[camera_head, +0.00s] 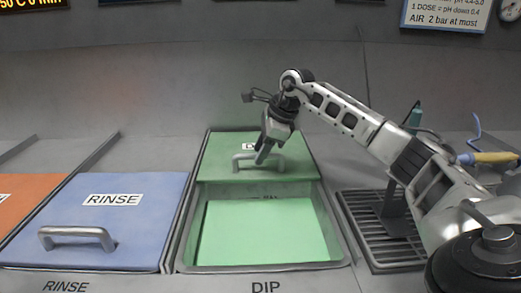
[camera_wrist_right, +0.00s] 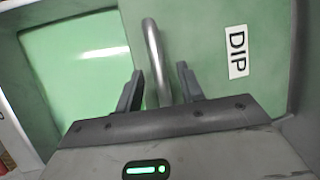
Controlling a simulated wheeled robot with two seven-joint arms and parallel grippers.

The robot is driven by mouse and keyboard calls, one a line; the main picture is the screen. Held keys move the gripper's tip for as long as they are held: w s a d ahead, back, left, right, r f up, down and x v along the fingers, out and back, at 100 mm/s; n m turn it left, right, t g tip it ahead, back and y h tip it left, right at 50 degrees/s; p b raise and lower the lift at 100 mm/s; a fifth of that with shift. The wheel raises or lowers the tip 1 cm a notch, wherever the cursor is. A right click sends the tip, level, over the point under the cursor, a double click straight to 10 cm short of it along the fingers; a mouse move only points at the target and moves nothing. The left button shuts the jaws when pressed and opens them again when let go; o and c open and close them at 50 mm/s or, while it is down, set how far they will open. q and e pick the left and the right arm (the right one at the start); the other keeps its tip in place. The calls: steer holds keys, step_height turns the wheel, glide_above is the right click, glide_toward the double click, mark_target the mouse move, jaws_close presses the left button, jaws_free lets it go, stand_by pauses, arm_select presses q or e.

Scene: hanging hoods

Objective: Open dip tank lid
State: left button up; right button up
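The green dip tank lid (camera_head: 220,150) is slid back, and the front part of the dip tank (camera_head: 265,230) shows green liquid inside. The lid carries a "DIP" label and a grey bar handle (camera_head: 240,163). My right gripper (camera_head: 264,155) is at the handle. In the right wrist view, the two fingers (camera_wrist_right: 160,88) stand apart on either side of the handle bar (camera_wrist_right: 152,50), with gaps visible, so the gripper is open around it. The liquid (camera_wrist_right: 75,60) shows at left and the label (camera_wrist_right: 237,52) at right. My left gripper is not in view.
A blue rinse lid (camera_head: 125,200) with a handle is closed to the left, with an orange lid (camera_head: 20,197) beyond it. A dark drain grate (camera_head: 375,240) lies right of the dip tank. A yellow-handled tool (camera_head: 492,157) sits at far right, behind my right arm.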

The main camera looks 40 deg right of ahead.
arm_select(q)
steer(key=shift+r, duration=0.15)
arm_select(e)
steer(key=shift+s+r, duration=0.1)
steer(key=shift+r, duration=0.05)
arm_select(q)
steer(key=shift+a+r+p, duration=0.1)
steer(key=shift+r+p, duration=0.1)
steer(key=shift+p, duration=0.65)
arm_select(e)
steer(key=v, duration=1.5)
steer(key=shift+r, duration=0.25)
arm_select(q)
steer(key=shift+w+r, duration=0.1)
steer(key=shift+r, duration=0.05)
arm_select(e)
steer(key=shift+s+d, duration=0.1)
